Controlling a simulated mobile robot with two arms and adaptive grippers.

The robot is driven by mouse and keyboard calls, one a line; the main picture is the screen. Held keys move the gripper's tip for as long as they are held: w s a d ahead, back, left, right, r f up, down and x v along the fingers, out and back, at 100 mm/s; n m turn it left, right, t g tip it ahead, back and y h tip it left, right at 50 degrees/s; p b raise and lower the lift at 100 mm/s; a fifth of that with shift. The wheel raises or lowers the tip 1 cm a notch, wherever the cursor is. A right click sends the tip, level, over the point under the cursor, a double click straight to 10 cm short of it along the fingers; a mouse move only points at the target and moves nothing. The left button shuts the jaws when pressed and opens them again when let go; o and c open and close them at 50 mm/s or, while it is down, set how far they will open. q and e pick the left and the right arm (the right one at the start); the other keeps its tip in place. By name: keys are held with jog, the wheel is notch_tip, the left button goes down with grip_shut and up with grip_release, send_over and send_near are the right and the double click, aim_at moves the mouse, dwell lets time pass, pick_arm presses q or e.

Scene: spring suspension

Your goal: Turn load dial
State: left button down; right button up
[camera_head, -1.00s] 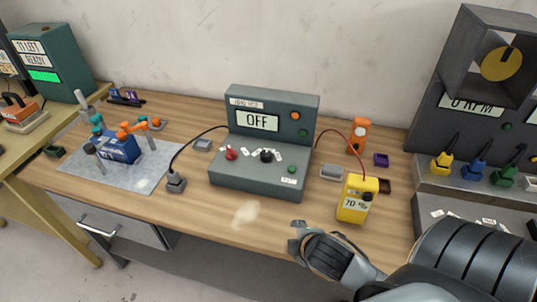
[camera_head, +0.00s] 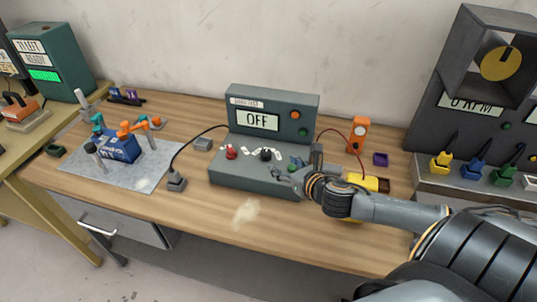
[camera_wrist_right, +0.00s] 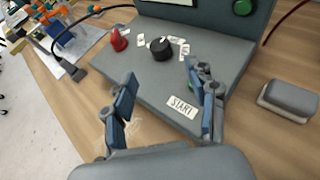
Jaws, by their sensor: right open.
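The grey-green load tester box (camera_head: 226,176) stands on the wooden bench, with a display reading OFF (camera_head: 257,121). Its black dial (camera_head: 266,154) sits on the sloped panel with white labels around it. The dial also shows in the right wrist view (camera_wrist_right: 161,48), beyond the fingers. A red knob (camera_head: 231,152) is to its left. My right gripper (camera_head: 284,168) is open and empty over the panel's right part, apart from the dial. In the right wrist view its two fingers (camera_wrist_right: 163,100) are spread, with a START label between them. My left gripper is not in view.
A yellow meter (camera_head: 368,182) is partly hidden behind my right arm. An orange device (camera_head: 358,134) stands behind it. A blue battery (camera_head: 120,147) with clamps sits on a grey mat at left. The bench front is mostly clear.

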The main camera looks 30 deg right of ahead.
aim_at(268, 155)
jog(key=p+x, duration=0.1)
jog(key=x, duration=0.9)
jog(key=shift+w+f, duration=0.15)
jog(key=shift+w, duration=0.05)
jog(key=c, duration=1.1)
jog(key=shift+c, duration=0.2)
